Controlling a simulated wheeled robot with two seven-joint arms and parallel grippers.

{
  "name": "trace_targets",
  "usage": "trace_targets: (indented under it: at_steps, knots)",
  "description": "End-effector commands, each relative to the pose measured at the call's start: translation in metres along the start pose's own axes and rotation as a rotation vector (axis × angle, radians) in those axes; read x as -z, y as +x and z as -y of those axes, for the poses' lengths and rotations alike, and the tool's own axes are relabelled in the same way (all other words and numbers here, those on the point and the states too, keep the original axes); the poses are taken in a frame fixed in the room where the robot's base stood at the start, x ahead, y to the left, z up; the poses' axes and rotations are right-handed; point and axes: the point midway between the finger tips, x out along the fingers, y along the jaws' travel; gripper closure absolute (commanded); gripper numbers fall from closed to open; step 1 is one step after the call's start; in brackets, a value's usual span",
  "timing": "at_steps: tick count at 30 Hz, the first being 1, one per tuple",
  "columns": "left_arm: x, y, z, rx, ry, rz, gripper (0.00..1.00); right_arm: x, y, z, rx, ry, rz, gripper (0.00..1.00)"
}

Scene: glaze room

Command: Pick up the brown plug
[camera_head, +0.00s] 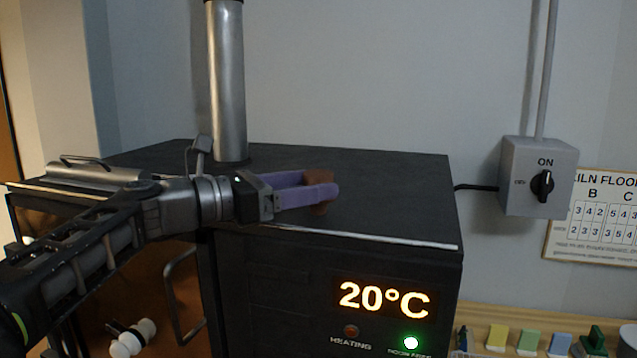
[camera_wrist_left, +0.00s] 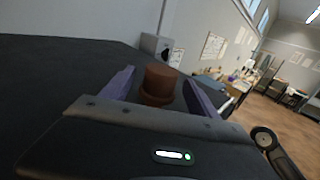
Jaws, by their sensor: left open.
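The brown plug (camera_head: 321,207) sits on the black top of the kiln (camera_head: 390,190), mostly hidden behind a finger in the head view. My left gripper (camera_head: 320,190) reaches in from the left, low over the kiln top. Its purple fingers are open, with the plug between them near the tips. In the left wrist view, the plug (camera_wrist_left: 158,84) is a short stepped cylinder standing between the two fingers of the left gripper (camera_wrist_left: 160,90). Gaps show on both sides of it. My right gripper is not in view.
A metal flue pipe (camera_head: 226,80) rises from the kiln top behind my left gripper. A grey switch box (camera_head: 538,177) marked ON is on the wall at right. The kiln's front display reads 20°C, with a green light lit. The kiln top right of the plug is clear.

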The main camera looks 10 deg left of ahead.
Motion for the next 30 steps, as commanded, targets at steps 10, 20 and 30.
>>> trace_targets:
  at_steps: [10,20,30]
  knots:
    - [-0.0001,0.006,0.0003,0.0,0.001,0.001,0.31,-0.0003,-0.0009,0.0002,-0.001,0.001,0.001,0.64]
    - [-0.0001,0.0057,0.0003,0.0,0.001,0.001,0.31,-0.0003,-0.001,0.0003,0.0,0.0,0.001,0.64]
    - [-0.0001,0.0057,0.0003,0.0,0.001,0.001,0.58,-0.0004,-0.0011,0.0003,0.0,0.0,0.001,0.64]
